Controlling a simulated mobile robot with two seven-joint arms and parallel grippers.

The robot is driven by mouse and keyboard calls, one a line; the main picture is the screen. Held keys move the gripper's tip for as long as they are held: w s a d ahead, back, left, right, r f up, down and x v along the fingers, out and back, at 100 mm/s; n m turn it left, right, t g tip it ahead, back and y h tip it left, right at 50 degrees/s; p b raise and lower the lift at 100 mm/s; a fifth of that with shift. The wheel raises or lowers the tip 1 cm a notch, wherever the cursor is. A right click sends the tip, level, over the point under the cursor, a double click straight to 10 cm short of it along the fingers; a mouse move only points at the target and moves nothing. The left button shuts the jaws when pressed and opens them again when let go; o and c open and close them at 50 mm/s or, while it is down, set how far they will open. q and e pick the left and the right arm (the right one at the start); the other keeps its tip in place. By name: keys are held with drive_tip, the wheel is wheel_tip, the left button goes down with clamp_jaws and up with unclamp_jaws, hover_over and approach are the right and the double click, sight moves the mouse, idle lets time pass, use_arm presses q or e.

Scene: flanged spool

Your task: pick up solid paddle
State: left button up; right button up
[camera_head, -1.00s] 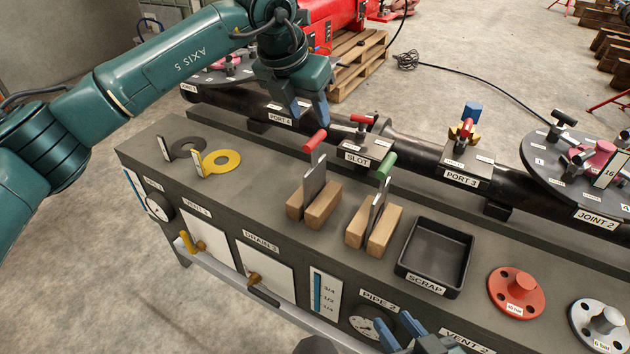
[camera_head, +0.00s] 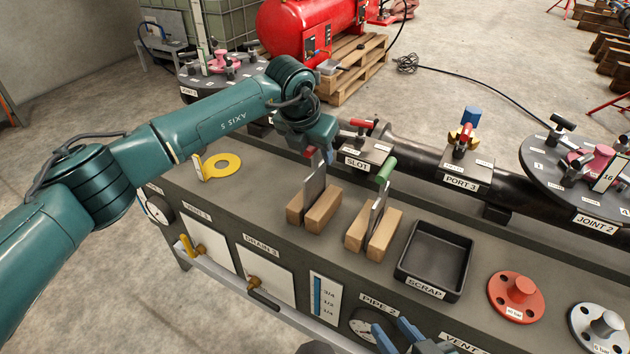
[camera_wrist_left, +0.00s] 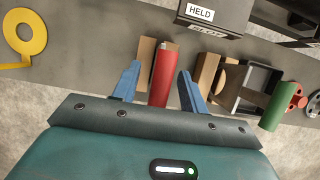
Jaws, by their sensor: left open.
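A paddle with a red handle (camera_head: 314,147) stands upright, its grey plate (camera_head: 314,187) between two wooden blocks (camera_head: 322,212). A similar paddle with a green handle (camera_head: 386,170) stands in the blocks to its right. I cannot tell surely which plate is solid. My left gripper (camera_head: 320,150) is at the red handle. In the left wrist view, its open blue fingers (camera_wrist_left: 157,85) lie on either side of the red handle (camera_wrist_left: 163,78), with gaps on both sides. The green handle (camera_wrist_left: 278,107) is off to the right there. My right gripper (camera_head: 397,332) is open and empty at the bottom edge.
A black scrap tray (camera_head: 408,275) stands right of the paddles, with a red flange (camera_head: 520,292) beyond it. A yellow ring (camera_head: 222,166) lies at the bench's left. A dark pipe (camera_head: 410,160) with the slot block (camera_head: 366,153) runs behind the bench.

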use_arm(q)
drive_tip(key=shift+w+d+f, duration=0.1)
drive_tip(key=shift+w+f, duration=0.05)
drive_tip(key=shift+f, duration=0.25)
drive_tip(key=shift+c, duration=0.2)
clamp_jaws()
drive_tip(key=shift+r, duration=0.1)
idle(0.7)
drive_tip(key=shift+r, duration=0.1)
